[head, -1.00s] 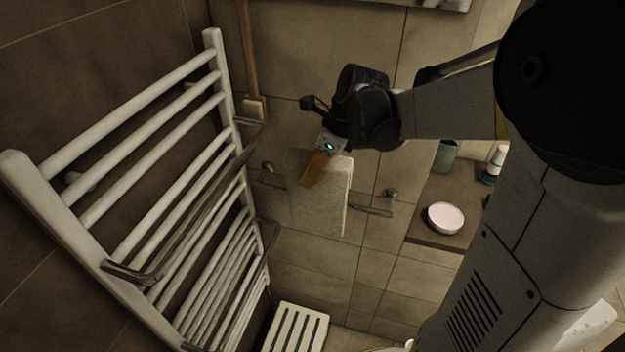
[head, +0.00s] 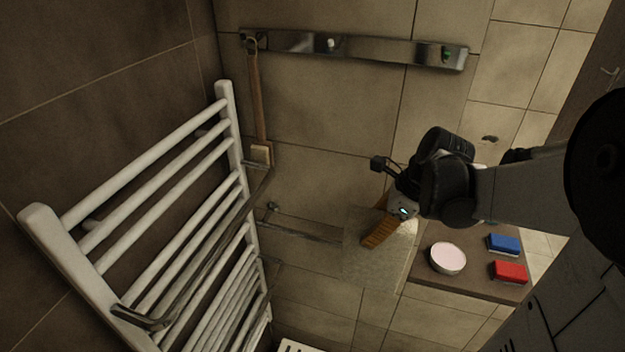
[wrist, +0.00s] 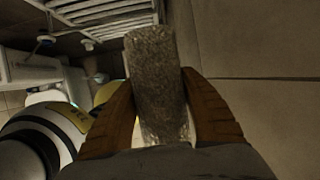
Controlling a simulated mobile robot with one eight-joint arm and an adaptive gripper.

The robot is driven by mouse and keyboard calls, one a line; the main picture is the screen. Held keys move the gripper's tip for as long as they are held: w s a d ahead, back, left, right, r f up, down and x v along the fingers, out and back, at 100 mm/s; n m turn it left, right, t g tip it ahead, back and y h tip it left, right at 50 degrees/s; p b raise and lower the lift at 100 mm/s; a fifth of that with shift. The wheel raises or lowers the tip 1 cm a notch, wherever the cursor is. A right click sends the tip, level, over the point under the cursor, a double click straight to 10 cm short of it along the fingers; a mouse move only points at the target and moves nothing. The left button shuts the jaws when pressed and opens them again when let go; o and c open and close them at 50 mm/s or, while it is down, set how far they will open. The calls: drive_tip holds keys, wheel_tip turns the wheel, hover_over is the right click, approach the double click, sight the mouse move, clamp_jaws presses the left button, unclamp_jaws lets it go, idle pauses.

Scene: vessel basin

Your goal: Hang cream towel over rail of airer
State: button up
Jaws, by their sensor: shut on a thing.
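The cream towel (head: 360,268) hangs as a folded sheet from my gripper (head: 373,242) in the head view, in front of the tiled back wall. My gripper's orange fingers are shut on its upper part. In the wrist view, the towel (wrist: 156,75) stands between the two fingers (wrist: 160,105). The airer (head: 105,262) is a white ladder-like rack at left in the head view. A grey metal rail (head: 212,241) runs along its front, well left of the towel. In the wrist view, the white bars (wrist: 105,12) show at the top.
A brown shelf (head: 450,290) at right holds a pinkish-white bowl (head: 448,257), a blue block (head: 503,244) and a red block (head: 509,272). A long-handled brush (head: 257,105) hangs from a metal wall strip (head: 360,50). A thin wall rail (head: 300,232) runs behind the towel. Open space separates towel and airer.

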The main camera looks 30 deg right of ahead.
drive_tip(key=shift+r+p, duration=3.85)
drive_tip(key=shift+r, duration=1.1)
drive_tip(key=shift+f, duration=0.1)
